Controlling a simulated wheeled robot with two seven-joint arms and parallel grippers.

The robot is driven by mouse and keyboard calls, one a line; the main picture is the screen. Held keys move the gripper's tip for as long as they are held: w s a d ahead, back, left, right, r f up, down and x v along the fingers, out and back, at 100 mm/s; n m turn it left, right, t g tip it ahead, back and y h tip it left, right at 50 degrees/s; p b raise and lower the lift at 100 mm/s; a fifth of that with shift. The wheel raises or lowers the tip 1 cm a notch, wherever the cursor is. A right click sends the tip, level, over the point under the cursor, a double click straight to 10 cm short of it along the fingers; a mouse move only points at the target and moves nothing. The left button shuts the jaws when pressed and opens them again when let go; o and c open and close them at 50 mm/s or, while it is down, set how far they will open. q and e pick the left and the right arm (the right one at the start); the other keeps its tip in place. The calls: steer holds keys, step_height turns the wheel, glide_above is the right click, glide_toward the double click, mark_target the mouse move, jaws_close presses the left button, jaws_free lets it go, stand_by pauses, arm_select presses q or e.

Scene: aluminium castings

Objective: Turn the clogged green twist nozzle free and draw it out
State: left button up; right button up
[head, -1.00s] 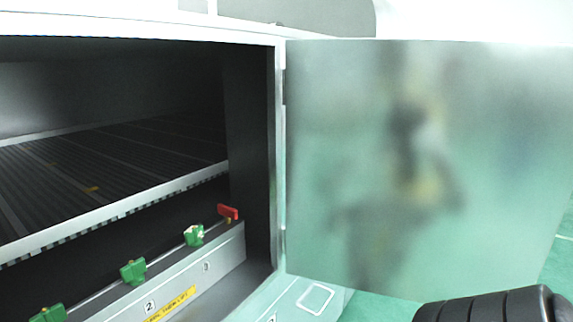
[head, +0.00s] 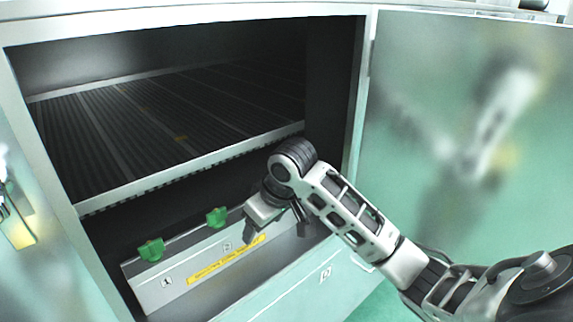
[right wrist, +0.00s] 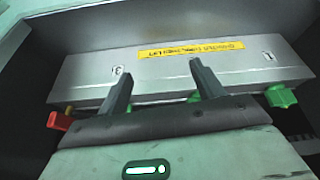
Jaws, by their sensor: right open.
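Green twist nozzles stand in a row along the top edge of a grey rail. In the head view the nozzle by label 1 (head: 151,250) and the nozzle by label 2 (head: 217,217) are clear. The nozzle by label 3 is hidden behind my right arm there. My right gripper (head: 275,225) is open over the rail's right part. In the right wrist view its fingers (right wrist: 160,73) reach across the rail. Green bits of two nozzles show close by the fingers, mostly covered. Nozzle 1 (right wrist: 282,96) is off to the right. My left gripper is not in view.
A red handle (right wrist: 59,121) sits at the rail's end. The rail (head: 155,293) carries a yellow label (head: 228,259). A slatted shelf (head: 110,192) hangs above, inside the cabinet. The open door (head: 430,60) stands at right.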

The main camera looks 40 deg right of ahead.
steer(key=w+d+r+m, duration=0.1)
steer(key=d+r, duration=0.3)
steer(key=r, duration=0.4)
steer(key=w+d+r, duration=0.2)
steer(key=d+r, duration=0.2)
steer(key=r, duration=0.4)
steer(key=x, duration=1.5)
steer(key=shift+s+f+p, duration=0.1)
steer(key=shift+f+p, duration=0.25)
steer(key=shift+f, duration=0.1)
steer(key=c, duration=1.1)
steer(key=shift+o, duration=0.2)
steer(key=n+y, duration=0.1)
steer(key=n, duration=0.2)
steer(key=shift+d+n+g, duration=0.15)
steer(key=shift+n+g, duration=0.15)
steer(key=shift+n+y, duration=0.4)
steer(key=shift+n, duration=0.8)
steer(key=shift+g, duration=0.3)
steer(key=n, duration=0.2)
steer(key=shift+r+n+g+y, duration=0.1)
steer(key=shift+n+g+y, duration=0.2)
steer(key=shift+n+y, duration=0.1)
steer(key=n+g, duration=0.1)
steer(key=n, duration=0.2)
steer(key=shift+n+y, duration=0.3)
steer(key=shift+y, duration=0.1)
